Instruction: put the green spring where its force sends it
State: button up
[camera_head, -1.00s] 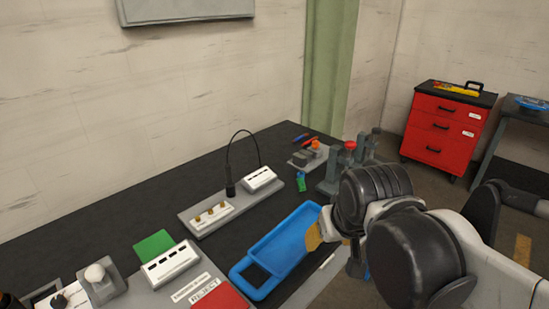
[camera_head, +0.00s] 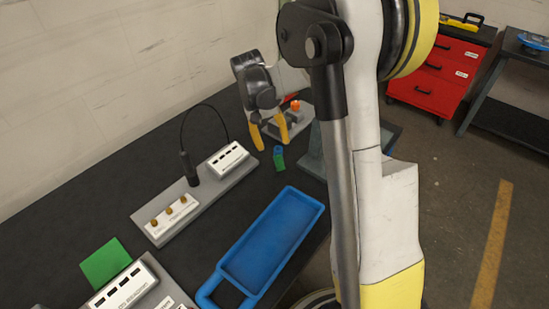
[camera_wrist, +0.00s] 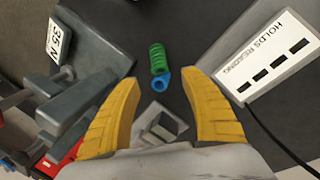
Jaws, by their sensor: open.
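The green spring (camera_head: 279,164) lies on the dark bench, with a small blue ring end at one side. It also shows in the wrist view (camera_wrist: 157,58), with the blue ring (camera_wrist: 161,78) between it and my wrist. My gripper (camera_head: 272,143) is open and empty, its yellow fingers pointing down close to the spring. In the wrist view the fingers (camera_wrist: 161,78) are spread to either side of the blue ring, with the green coils just beyond the tips. I cannot tell the exact height of the tips above the bench.
A white "holds reading" unit (camera_head: 228,158) stands left of my gripper, with a black cable. An empty blue tray (camera_head: 270,240) lies in front. A green pad (camera_head: 105,263) is at lower left. A grey fixture with a "35 N" label (camera_wrist: 60,40) stands close by in the wrist view.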

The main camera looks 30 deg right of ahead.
aim_at(279, 161)
jog(key=b+x, duration=0.1)
jog(key=x, duration=0.3)
jog(key=b+x, duration=0.2)
jog(key=x, duration=0.3)
jog(key=shift+s+a+b, duration=0.15)
jog(key=shift+s+b, duration=0.15)
jog(key=shift+b, duration=0.1)
jog(key=shift+r, duration=0.1)
grip_shut()
